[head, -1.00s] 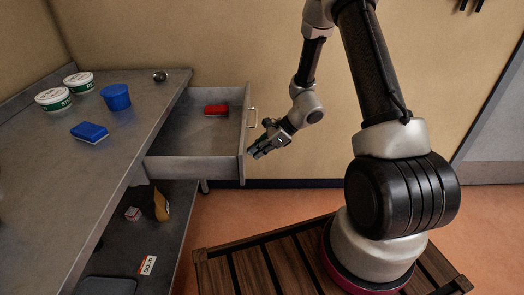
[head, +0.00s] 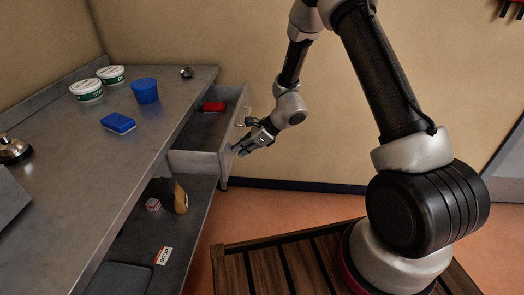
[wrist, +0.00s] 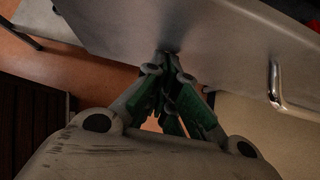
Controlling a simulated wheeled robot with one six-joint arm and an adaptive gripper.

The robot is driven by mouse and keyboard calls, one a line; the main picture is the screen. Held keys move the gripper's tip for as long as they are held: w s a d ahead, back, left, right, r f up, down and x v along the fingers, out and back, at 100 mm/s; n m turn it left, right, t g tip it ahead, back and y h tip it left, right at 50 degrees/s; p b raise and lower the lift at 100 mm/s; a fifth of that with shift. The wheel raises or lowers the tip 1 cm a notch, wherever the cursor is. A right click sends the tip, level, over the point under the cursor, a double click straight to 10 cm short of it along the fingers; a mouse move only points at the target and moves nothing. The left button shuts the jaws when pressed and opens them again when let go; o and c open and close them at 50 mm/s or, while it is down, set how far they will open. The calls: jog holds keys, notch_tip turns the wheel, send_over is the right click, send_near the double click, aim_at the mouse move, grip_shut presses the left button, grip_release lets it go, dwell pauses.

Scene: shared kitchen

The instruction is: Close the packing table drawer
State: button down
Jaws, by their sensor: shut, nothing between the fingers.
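The packing table drawer (head: 205,162) is partly open and sticks out to the right from the grey packing table (head: 75,165). A red block (head: 213,106) lies inside it. My gripper (head: 240,152) is shut and empty, with its fingertips at the outer face of the drawer front. In the wrist view, the green fingers (wrist: 172,62) meet the grey drawer front (wrist: 140,25), and they appear to touch it. The drawer's metal handle (wrist: 276,85) is to the right of the fingers there, not gripped.
The lower shelf holds a yellowish bag (head: 181,198) and a small box (head: 153,205). A slatted wooden platform (head: 262,262) is on the floor.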

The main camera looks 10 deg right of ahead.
jog(key=w+a, duration=0.1)
jog(key=a, duration=0.4)
jog(key=w+a, duration=0.2)
jog(key=a, duration=0.4)
jog(key=w+a, duration=0.2)
jog(key=a, duration=0.4)
jog(key=shift+w, duration=0.25)
jog(key=shift+w+a+r, duration=0.1)
jog(key=shift+a, duration=0.2)
